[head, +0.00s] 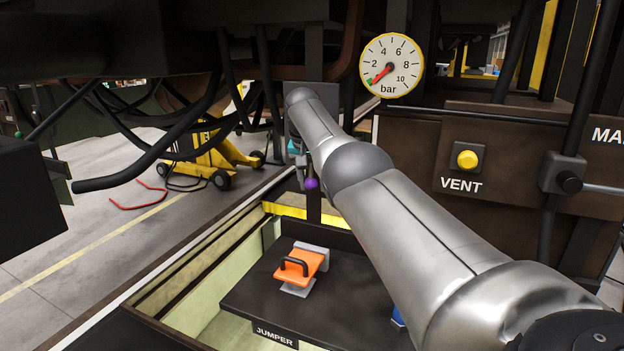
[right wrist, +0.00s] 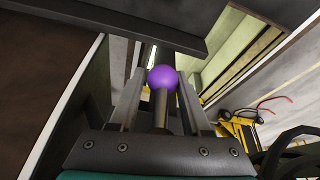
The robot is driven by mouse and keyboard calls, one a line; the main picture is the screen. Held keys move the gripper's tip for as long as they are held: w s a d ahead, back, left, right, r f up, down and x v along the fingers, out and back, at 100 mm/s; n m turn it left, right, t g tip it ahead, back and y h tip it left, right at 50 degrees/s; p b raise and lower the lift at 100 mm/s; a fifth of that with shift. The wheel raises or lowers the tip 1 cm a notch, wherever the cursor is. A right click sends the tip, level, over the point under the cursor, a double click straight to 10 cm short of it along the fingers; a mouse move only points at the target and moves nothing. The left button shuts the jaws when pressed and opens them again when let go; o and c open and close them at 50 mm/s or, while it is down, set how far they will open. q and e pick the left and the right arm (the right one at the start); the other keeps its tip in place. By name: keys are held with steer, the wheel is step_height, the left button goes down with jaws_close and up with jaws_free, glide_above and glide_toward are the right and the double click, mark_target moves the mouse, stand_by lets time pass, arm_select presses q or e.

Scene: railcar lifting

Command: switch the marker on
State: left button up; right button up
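I cannot pick out with certainty which thing is the marker. My right gripper (head: 306,176) is small in the head view, at the end of my grey arm, pointing down near the dark underframe. A purple ball (head: 311,184) shows at its fingertips. In the right wrist view the purple ball (right wrist: 162,78) sits on a short dark rod between the two fingers of my right gripper (right wrist: 160,90). The fingers stand apart, with a gap on each side of the rod. Whether the rod belongs to the gripper cannot be told. My left gripper is not in view.
An orange piece with a black handle (head: 300,264) rests on a black shelf marked JUMPER (head: 250,300). A pressure gauge (head: 391,66) reads near zero. A yellow VENT button (head: 467,160) is at right. Dark hoses (head: 150,135) hang at left. A yellow jack (head: 205,155) stands beyond.

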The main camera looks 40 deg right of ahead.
steer(key=shift+w+r, duration=0.1)
steer(key=shift+r, duration=0.2)
steer(key=shift+a+r+b, duration=0.1)
steer(key=shift+r+b, duration=0.25)
steer(key=shift+r, duration=0.2)
steer(key=v, duration=1.3)
steer(key=shift+s+a+r+b, duration=0.2)
steer(key=shift+s+r+b, duration=0.1)
steer(key=shift+b, duration=0.1)
steer(key=shift+f, duration=0.1)
